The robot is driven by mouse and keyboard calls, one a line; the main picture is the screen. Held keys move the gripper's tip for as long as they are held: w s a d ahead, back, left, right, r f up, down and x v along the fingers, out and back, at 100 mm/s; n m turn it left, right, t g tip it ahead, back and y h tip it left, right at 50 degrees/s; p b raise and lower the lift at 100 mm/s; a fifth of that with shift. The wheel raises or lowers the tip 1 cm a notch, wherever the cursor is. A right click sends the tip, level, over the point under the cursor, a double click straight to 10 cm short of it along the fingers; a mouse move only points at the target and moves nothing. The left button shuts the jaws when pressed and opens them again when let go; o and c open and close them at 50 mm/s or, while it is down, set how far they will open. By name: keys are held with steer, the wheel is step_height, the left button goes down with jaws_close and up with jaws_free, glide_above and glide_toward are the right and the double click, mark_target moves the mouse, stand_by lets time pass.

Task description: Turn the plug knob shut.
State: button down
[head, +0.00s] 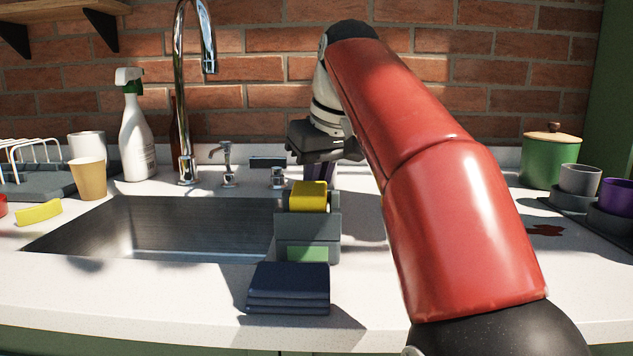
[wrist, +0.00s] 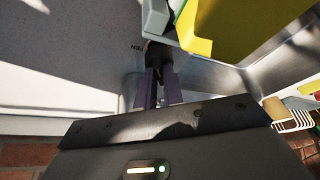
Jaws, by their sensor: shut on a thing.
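My gripper (wrist: 159,74) points down at the counter behind the sink's right end. In the wrist view its two purple fingers are closed around a small dark knob (wrist: 158,53), which I take for the plug knob. Faint lettering on the counter lies beside it. The fingers cover part of the knob, and I cannot tell which way it is turned. In the head view my gripper (head: 321,172) is behind the grey caddy, which hides the fingertips and the knob. The steel sink (head: 150,228) looks empty; its drain is not visible.
The grey caddy (head: 309,226) with a yellow sponge (head: 308,196) stands close in front of my gripper. Folded dark blue cloths (head: 289,287) lie before it. The tall faucet (head: 184,100) and a spray bottle (head: 135,135) stand left. A green pot (head: 548,158) stands far right.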

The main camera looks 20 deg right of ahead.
stand_by(0.3)
steer(key=m+p, duration=0.1)
steer(key=m+h, duration=0.1)
steer(key=m+p, duration=0.1)
steer(key=shift+a+r+m+p, duration=0.15)
steer(key=shift+a+m+p, duration=0.1)
steer(key=shift+m+p, duration=0.1)
steer(key=shift+a+m+h+p, duration=0.1)
steer(key=shift+m+h+p, duration=0.7)
steer(key=shift+m, duration=0.65)
steer(key=c, duration=1.5)
jaws_free()
steer(key=v, duration=0.7)
steer(key=shift+s+a+r, duration=0.1)
steer(key=shift+s+r, duration=0.1)
